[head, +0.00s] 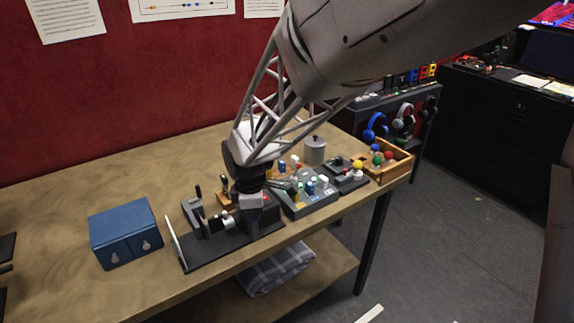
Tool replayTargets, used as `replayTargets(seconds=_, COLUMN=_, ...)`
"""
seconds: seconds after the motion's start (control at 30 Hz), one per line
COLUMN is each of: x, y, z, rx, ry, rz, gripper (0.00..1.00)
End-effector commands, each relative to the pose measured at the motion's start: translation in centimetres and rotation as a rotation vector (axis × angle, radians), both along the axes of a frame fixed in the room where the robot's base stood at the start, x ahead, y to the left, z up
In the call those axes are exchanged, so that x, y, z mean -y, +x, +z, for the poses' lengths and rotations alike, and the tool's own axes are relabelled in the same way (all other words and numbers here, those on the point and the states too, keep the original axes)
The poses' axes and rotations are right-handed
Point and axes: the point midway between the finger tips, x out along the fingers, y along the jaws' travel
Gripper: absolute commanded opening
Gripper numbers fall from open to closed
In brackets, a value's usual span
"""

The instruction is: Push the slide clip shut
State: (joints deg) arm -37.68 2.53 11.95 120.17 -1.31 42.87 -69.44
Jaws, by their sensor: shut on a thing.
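A dark flat base (232,246) lies at the table's front edge, with an upright pale plate (177,244) at its left end. A small black and white fitting (222,221) stands on the base. My gripper (253,204) points down over the right part of this base and is shut on a small part there, which I take to be the slide clip. The fingers and the held part are small and dark, so the exact grip and the clip's position are hard to make out.
A blue two-drawer box (125,233) stands to the left. A grey button panel (305,197), a grey lidded pot (314,150) and a wooden tray (392,166) of coloured balls stand to the right. Small upright tools (194,211) stand behind the base. The table's left rear is clear.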

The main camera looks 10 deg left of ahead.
Motion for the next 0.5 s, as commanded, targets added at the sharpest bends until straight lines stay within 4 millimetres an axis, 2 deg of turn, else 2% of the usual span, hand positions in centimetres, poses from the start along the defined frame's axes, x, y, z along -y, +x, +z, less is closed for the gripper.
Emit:
replayTargets(seconds=0.13, x=-0.87, y=0.85, z=-0.01, rx=0.0, ry=0.0, rz=0.0, gripper=0.0)
replayTargets(seconds=0.4, x=-1.0, y=1.0, z=0.02, rx=0.002, ry=0.002, rz=0.0, gripper=0.0)
replayTargets(seconds=0.43, x=-1.0, y=1.01, z=0.02, rx=0.002, ry=0.002, rz=0.0, gripper=0.16)
replayTargets(seconds=0.5, x=-1.0, y=1.01, z=0.03, rx=0.002, ry=0.002, rz=0.0, gripper=0.26)
